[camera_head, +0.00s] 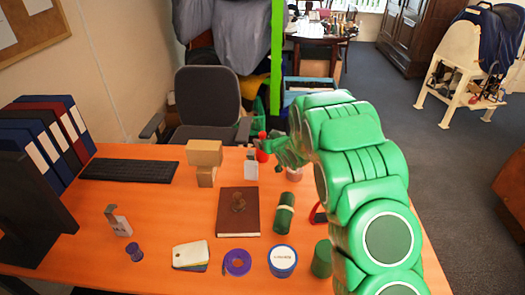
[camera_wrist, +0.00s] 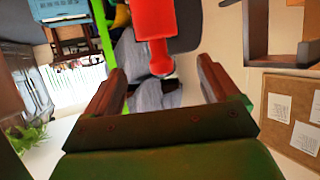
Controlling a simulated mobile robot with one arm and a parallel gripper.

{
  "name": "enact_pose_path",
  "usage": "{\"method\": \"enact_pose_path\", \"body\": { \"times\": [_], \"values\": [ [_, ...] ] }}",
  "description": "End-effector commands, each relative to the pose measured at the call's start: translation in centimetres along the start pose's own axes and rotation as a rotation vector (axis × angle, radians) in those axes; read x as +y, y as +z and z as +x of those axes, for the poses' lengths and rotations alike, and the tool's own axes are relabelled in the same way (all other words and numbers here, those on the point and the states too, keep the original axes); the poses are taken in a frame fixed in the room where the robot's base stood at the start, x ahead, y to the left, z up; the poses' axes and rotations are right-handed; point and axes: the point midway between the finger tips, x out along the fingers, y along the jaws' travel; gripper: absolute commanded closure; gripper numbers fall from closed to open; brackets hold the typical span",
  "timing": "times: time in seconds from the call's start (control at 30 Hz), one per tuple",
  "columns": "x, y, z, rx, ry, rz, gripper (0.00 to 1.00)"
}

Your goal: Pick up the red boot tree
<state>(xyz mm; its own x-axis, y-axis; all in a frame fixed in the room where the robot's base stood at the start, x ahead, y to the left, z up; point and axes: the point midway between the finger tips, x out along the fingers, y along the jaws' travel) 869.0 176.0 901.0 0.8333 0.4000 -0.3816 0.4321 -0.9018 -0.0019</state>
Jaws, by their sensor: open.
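The red boot tree (camera_head: 262,153) stands at the far edge of the orange table, partly hidden by my gripper (camera_head: 265,143). In the wrist view the red boot tree (camera_wrist: 155,22) has a thick body and a narrow neck ending in a round knob. It lies in line with the gap between the two fingers of my gripper (camera_wrist: 160,66), which are apart and empty. The knob reaches the level of the fingertips in the picture; I cannot tell the depth. No contact shows.
A tan block shape (camera_head: 205,153) stands left of my gripper. A brown book (camera_head: 238,212), a dark green roll (camera_head: 285,212), purple tape (camera_head: 237,263) and a blue-white tin (camera_head: 282,261) lie nearer. An office chair (camera_head: 208,105) stands behind the table.

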Motion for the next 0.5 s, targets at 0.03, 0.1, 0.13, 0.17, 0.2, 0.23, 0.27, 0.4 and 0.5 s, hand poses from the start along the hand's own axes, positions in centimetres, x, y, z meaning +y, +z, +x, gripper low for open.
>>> {"method": "enact_pose_path", "body": {
  "times": [0.03, 0.1, 0.13, 0.17, 0.2, 0.23, 0.27, 0.4, 0.5],
  "values": [
    [0.0, 0.8, 0.3, -0.003, 0.000, 0.000, 0.11],
    [0.0, 1.6, 0.6, -0.003, 0.000, -0.001, 0.11],
    [0.1, 1.9, 0.8, -0.003, 0.000, 0.000, 0.11],
    [0.1, 2.3, 0.9, -0.004, 0.001, 0.001, 0.11],
    [0.1, 2.9, 1.1, -0.004, 0.001, 0.002, 0.11],
    [0.1, 3.2, 1.2, -0.005, 0.001, 0.002, 0.11],
    [0.1, 3.6, 1.4, -0.005, 0.001, 0.002, 0.11],
    [0.1, 5.1, 2.1, -0.002, 0.001, 0.001, 0.11],
    [0.1, 5.2, 3.0, 0.001, 0.000, 0.000, 0.11]
  ]
}}
